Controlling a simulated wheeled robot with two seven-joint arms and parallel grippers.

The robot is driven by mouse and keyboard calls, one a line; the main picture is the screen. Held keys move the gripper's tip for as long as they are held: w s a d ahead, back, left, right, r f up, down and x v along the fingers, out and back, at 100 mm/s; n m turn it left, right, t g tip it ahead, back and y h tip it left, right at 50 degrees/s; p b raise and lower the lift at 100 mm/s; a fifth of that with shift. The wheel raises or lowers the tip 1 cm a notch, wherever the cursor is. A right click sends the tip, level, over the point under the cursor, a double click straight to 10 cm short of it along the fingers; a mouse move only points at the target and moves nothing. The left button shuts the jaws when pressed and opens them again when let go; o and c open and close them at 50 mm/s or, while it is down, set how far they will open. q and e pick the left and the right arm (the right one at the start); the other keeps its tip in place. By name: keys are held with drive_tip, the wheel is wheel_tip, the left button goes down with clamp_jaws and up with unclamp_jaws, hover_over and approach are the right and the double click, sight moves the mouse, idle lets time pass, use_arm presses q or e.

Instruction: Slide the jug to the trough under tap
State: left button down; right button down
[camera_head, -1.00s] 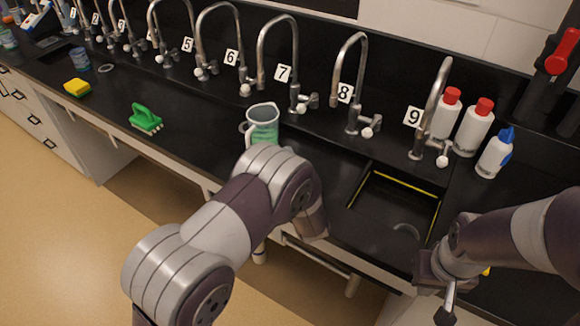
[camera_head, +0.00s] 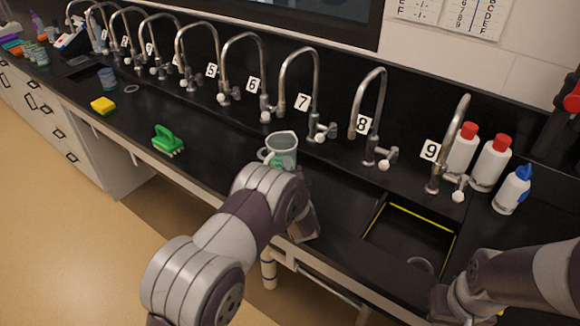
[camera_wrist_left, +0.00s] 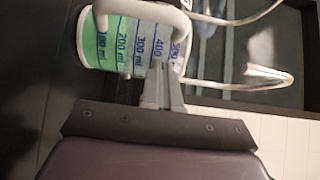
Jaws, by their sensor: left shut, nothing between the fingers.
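The clear jug (camera_head: 282,151) with green liquid stands on the black counter in front of taps 6 and 7. In the left wrist view the jug (camera_wrist_left: 130,42) fills the upper left, with blue millilitre marks and its handle toward the top. My left gripper (camera_wrist_left: 158,88) is shut and empty, its fingers right beside the jug's wall; I cannot tell whether they touch it. In the head view my left arm hides these fingers. The black trough (camera_head: 408,240) with a yellow strip lies sunk in the counter below taps 8 and 9. My right gripper (camera_head: 445,303) is low at the right, its fingers unclear.
Tap 7 (camera_head: 316,95), tap 8 (camera_head: 380,110) and tap 9 (camera_head: 447,145) stand along the back. White bottles (camera_head: 490,162) are behind the trough's right side. A green brush (camera_head: 167,140) and a yellow sponge (camera_head: 103,106) lie left. Bare counter lies between jug and trough.

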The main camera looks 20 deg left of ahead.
use_arm(q)
drive_tip(key=w+a+b, duration=0.1)
drive_tip(key=a, duration=0.3)
drive_tip(key=w+a+b, duration=0.2)
drive_tip(key=a, duration=0.3)
drive_tip(key=w+a+b, duration=0.1)
drive_tip(key=a, duration=0.3)
drive_tip(key=shift+w+a+f, duration=0.3)
drive_tip(key=shift+w+f, duration=0.05)
drive_tip(key=shift+d+r, duration=0.1)
drive_tip(key=shift+r, duration=0.2)
drive_tip(key=shift+d, duration=0.1)
drive_tip(key=shift+r, duration=0.1)
